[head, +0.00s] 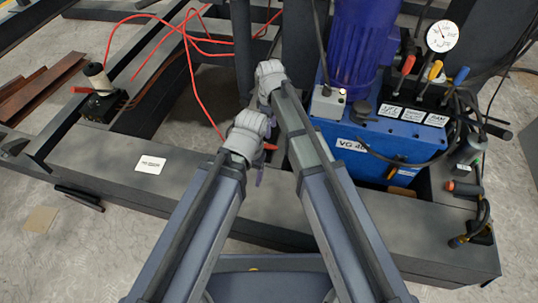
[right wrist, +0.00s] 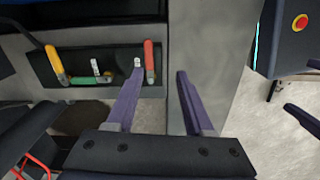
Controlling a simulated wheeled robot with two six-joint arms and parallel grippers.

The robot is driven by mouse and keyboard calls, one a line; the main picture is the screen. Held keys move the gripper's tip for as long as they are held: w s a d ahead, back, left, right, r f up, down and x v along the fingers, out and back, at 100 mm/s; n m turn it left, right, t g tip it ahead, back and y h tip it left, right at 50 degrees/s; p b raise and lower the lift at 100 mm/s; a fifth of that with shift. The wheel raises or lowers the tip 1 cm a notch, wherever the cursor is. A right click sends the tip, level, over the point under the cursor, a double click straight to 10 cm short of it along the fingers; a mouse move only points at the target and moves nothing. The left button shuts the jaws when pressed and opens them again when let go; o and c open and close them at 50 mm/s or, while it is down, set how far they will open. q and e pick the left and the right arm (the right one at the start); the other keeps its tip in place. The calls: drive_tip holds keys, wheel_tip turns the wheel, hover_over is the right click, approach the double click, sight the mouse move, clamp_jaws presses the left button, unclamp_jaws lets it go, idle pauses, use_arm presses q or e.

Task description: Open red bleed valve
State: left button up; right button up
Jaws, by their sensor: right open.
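In the right wrist view, a valve lever with a red handle (right wrist: 149,62) stands at the right end of a black panel (right wrist: 115,62). My right gripper (right wrist: 160,71) is open; its two purple fingers point towards the panel. The red handle shows between the fingertips, close to the left one; I cannot tell if they touch. In the head view a small red part (head: 269,146) shows beside my arms; most of the valve is hidden. My right gripper (head: 271,119) is mostly hidden there below its wrist. My left gripper (head: 258,178) shows only a purple finger.
A yellow-orange lever (right wrist: 56,63) and a green lever (right wrist: 85,80) sit on the same panel. A blue power unit (head: 385,135) with coloured levers and a gauge (head: 442,37) stands right of my arms. A red hose (head: 188,62) crosses the dark frame at the left.

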use_arm(q)
wheel_tip(320, 180, down, 5)
drive_tip(key=b, duration=0.3)
drive_tip(key=shift+r, duration=0.2)
use_arm(e)
drive_tip(key=n, duration=0.1)
approach(269, 146)
drive_tip(key=shift+d, duration=0.1)
use_arm(q)
drive_tip(key=shift+f, duration=0.1)
wheel_tip(269, 146, down, 8)
drive_tip(key=b, duration=0.7)
drive_tip(key=shift+b, duration=0.35)
use_arm(e)
wheel_tip(269, 146, down, 8)
drive_tip(key=shift+r, duration=0.1)
use_arm(q)
drive_tip(key=shift+r, duration=0.25)
use_arm(e)
clamp_jaws()
